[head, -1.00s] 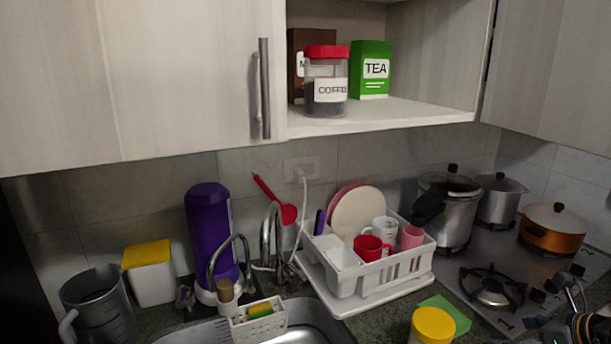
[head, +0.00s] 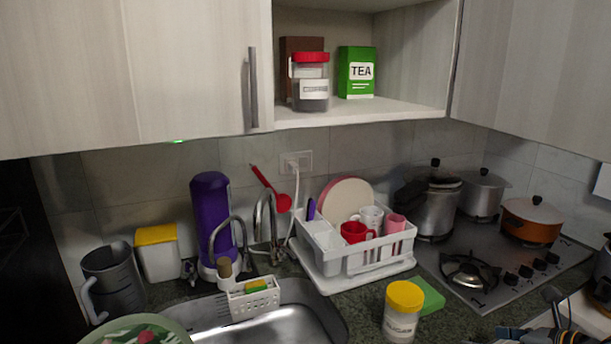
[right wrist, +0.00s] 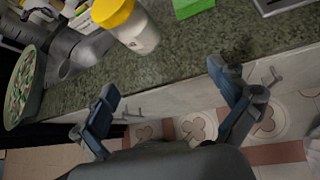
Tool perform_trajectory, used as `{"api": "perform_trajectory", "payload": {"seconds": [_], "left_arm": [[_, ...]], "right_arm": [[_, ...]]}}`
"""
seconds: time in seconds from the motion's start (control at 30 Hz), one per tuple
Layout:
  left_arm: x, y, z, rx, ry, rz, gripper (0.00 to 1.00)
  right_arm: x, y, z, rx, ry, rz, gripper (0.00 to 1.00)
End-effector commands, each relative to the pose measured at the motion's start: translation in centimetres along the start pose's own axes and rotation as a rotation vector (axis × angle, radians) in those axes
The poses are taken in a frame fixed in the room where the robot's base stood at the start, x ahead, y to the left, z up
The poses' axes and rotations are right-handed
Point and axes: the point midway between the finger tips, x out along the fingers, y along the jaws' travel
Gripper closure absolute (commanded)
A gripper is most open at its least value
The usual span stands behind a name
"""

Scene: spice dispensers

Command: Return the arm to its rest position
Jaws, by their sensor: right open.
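My right gripper (right wrist: 168,105) is open and empty in the right wrist view, in front of the counter's edge with tiled floor below. Part of my right arm (head: 555,322) shows at the bottom right of the head view. A jar with a yellow lid (head: 403,310) stands upright on the counter, apart from the gripper; it also shows at the top of the right wrist view (right wrist: 128,25). A coffee jar with a red lid (head: 310,85) stands on the open cabinet shelf beside a green tea box (head: 357,73). My left gripper is not in view.
The counter holds a dish rack (head: 365,262), a sink (head: 290,318), a green block (head: 428,296), a purple dispenser (head: 211,215) and a grey jug (head: 112,280). A stove (head: 500,265) with pots is at the right. A patterned bowl (head: 135,330) is at bottom left.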

Motion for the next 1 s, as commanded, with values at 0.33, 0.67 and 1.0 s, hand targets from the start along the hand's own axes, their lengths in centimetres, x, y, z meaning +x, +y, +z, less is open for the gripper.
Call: {"api": "perform_trajectory", "payload": {"seconds": [0.33,0.67,1.0], "left_arm": [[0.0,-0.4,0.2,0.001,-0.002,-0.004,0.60],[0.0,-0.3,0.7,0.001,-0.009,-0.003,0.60],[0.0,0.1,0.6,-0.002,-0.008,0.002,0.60]], "right_arm": [[3.9,10.5,3.4,0.472,-0.341,0.296,0.03],[3.4,9.6,0.5,1.667,-0.796,0.258,0.03],[2.0,11.2,-19.5,2.664,-0.788,-0.448,0.03]]}}
